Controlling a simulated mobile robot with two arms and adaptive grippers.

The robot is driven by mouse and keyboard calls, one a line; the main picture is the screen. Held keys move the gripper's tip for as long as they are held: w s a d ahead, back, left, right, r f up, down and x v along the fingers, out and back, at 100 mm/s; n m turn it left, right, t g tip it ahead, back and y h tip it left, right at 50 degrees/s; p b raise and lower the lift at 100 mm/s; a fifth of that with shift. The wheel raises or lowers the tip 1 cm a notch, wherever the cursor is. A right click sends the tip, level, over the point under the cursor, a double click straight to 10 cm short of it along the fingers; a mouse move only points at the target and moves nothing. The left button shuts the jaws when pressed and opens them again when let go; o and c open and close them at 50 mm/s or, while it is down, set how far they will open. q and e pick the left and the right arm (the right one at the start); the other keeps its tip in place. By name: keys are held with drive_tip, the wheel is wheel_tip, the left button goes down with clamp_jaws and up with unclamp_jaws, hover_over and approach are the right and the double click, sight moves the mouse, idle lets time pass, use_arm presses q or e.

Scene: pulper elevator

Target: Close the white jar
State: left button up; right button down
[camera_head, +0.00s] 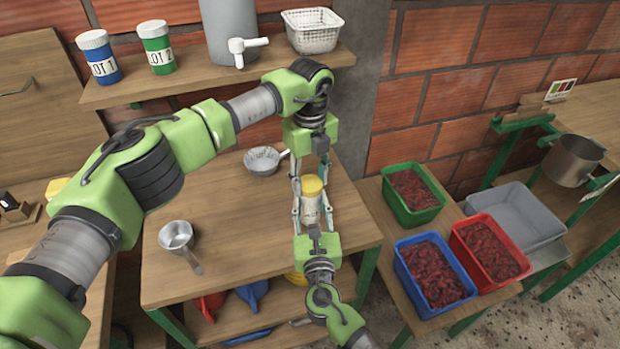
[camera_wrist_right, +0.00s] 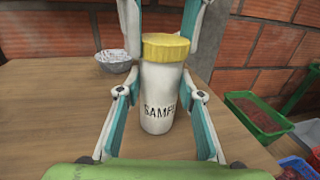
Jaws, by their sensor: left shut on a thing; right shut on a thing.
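The white jar (camera_head: 311,211) stands upright on the wooden table, with a yellow lid (camera_head: 312,185) on its top. In the right wrist view the jar (camera_wrist_right: 158,100) shows dark lettering, and the lid (camera_wrist_right: 166,46) sits level on it. My left gripper (camera_head: 311,182) comes down from above and is shut on the yellow lid. Its fingers flank the lid in the right wrist view. My right gripper (camera_head: 312,214) comes from the front and is shut on the jar's body. Whether the lid is fully seated cannot be told.
A metal strainer (camera_head: 263,161) and a small metal pan (camera_head: 177,236) are on the table (camera_head: 225,220). A shelf (camera_head: 200,83) above holds blue and green jars and a white basket (camera_head: 312,31). Green, blue and red crates of red fruit stand at the right.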

use_arm(q)
drive_tip(key=m, duration=1.2)
drive_tip(key=shift+m, duration=0.4)
drive_tip(key=m, duration=1.3)
drive_tip(key=shift+f, duration=0.1)
drive_tip(key=o, duration=1.3)
wheel_tip(320, 180, up, 12)
